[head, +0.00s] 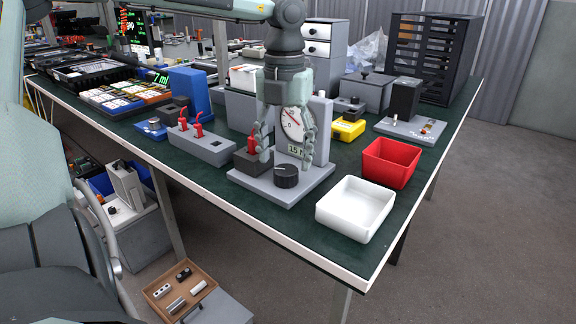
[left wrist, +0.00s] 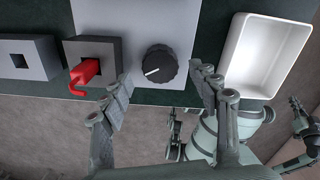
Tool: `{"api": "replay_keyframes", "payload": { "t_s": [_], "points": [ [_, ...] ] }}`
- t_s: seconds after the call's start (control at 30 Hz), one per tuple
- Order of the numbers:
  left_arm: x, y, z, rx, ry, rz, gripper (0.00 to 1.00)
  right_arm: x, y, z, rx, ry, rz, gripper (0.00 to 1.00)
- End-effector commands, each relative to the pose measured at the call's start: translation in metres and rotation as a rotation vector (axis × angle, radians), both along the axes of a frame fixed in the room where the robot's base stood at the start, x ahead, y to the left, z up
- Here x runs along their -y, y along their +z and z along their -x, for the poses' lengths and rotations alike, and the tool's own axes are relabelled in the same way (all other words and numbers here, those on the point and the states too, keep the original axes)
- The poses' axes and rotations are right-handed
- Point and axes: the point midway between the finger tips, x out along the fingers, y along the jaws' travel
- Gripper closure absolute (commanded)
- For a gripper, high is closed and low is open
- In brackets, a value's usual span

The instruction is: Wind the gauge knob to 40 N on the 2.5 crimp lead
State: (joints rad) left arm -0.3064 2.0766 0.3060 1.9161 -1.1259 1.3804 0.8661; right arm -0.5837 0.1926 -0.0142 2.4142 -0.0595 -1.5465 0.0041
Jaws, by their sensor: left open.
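The gauge stand's round dial (head: 292,124) has a red needle, and a display (head: 297,150) below reads about 15, its unit partly covered by a finger. The black ribbed knob (head: 286,176) sits on the grey base; in the left wrist view the knob (left wrist: 159,64) has a white mark pointing left and slightly down. My left gripper (head: 286,156) is open, its fingers apart in front of the dial and above the knob, not touching it. A red lead (left wrist: 84,72) sits in a dark block left of the knob. Its label is not readable.
A grey socket block (head: 205,145) with two red leads stands left. A white tray (head: 352,208) and red tray (head: 388,163) stand right, a yellow bin (head: 348,129) behind. Part of my other arm shows at the lower right of the wrist view.

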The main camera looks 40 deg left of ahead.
Motion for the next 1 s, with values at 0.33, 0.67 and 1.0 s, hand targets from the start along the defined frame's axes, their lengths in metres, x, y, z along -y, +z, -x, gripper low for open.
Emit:
{"api": "replay_keyframes", "payload": {
  "t_s": [0.33,0.67,1.0],
  "points": [
    [0.000,-0.033,0.000,0.000,0.000,0.001,0.39,0.000,0.004,-0.003,0.012,0.000,0.001,1.00],
    [0.000,-0.034,0.000,0.002,0.000,0.001,0.51,0.000,0.006,-0.006,0.019,0.000,0.001,1.00],
    [0.000,-0.033,0.000,0.002,0.000,0.001,0.89,0.000,0.006,-0.006,0.019,0.001,0.001,1.00]
  ]
}}
